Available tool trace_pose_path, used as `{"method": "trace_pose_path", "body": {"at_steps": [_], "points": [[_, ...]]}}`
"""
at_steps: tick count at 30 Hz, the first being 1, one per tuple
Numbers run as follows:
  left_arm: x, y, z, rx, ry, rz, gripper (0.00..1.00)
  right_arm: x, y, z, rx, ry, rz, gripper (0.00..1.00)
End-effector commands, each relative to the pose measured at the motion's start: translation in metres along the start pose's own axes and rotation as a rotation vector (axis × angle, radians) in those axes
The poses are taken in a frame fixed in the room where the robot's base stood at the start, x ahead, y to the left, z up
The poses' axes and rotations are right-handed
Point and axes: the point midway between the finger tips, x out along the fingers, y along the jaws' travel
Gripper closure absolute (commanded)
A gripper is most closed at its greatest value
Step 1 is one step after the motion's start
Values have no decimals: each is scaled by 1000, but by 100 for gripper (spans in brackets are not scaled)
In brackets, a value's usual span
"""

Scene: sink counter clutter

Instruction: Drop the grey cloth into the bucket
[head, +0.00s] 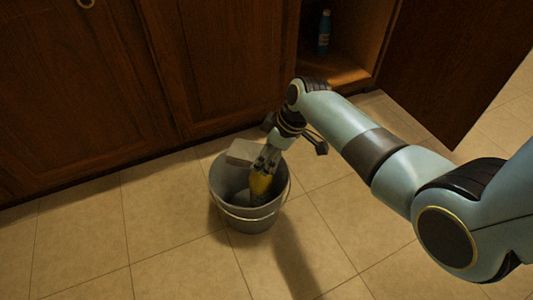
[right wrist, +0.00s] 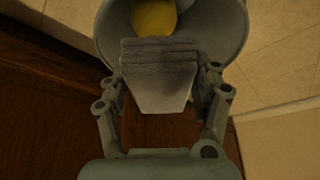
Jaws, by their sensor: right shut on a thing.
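The grey cloth (head: 243,152) is a folded, block-like pad. My right gripper (head: 268,158) is shut on it and holds it at the bucket's mouth, over the rim on the cabinet side. In the right wrist view the cloth (right wrist: 160,72) lies between the fingers, with its layered edge toward the bucket. The grey bucket (head: 250,218) stands upright on the floor; its opening also shows in the right wrist view (right wrist: 222,25). Whether the cloth touches the rim I cannot tell. My left gripper is not in view.
A yellow thing (head: 261,186) is inside the bucket, partly hidden by my gripper. Wooden cabinet doors (head: 70,90) stand behind. A blue bottle (head: 324,32) is in the open cabinet. An open door (head: 460,60) is at right. Tiled floor (head: 90,235) is clear at left.

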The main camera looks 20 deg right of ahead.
Motion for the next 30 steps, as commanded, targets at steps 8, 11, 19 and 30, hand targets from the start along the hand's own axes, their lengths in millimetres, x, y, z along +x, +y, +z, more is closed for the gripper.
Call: {"method": "trace_pose_path", "body": {"at_steps": [8, 11, 19, 30], "points": [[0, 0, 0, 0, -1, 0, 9, 0, 0, 0, 0, 0, 0, 9], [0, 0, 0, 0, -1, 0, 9, 0, 0, 0, 0, 0, 0, 8], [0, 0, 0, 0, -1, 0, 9, -5, 1, 0, 0, 0, 2, 8], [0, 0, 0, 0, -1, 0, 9, -76, 1, 0, -2, 1, 5, 8]]}}
